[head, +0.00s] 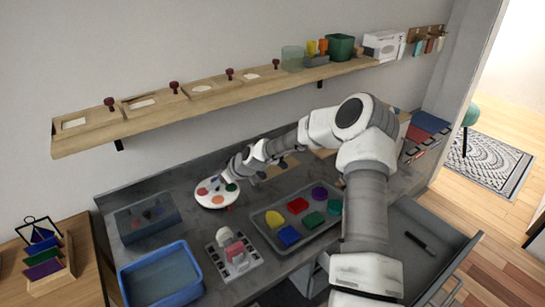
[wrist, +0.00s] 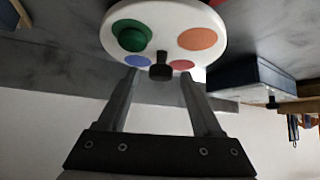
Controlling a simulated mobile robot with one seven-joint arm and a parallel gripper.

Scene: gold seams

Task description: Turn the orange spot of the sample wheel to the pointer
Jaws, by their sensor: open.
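The sample wheel (head: 208,201) is a white disc with coloured spots on the grey counter, at the left of my gripper. It also shows at the top of the wrist view (wrist: 165,18). Its orange spot (wrist: 197,39) is at the right there, with the green spot (wrist: 131,35) at the left. A raised green knob stands on the green spot. My gripper (wrist: 158,76) is open at the wheel's edge, with nothing held. A small dark post (wrist: 160,70) shows between the fingertips; I cannot tell whether it is the pointer or whether the fingers touch it.
A grey tray (head: 262,216) with several coloured pieces lies right of the wheel. A blue bin (head: 161,273), a dark clear box (head: 146,216) and a white block rack (head: 233,256) stand nearby. A wooden shelf (head: 226,94) runs above. A drawer (head: 424,241) stands open at right.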

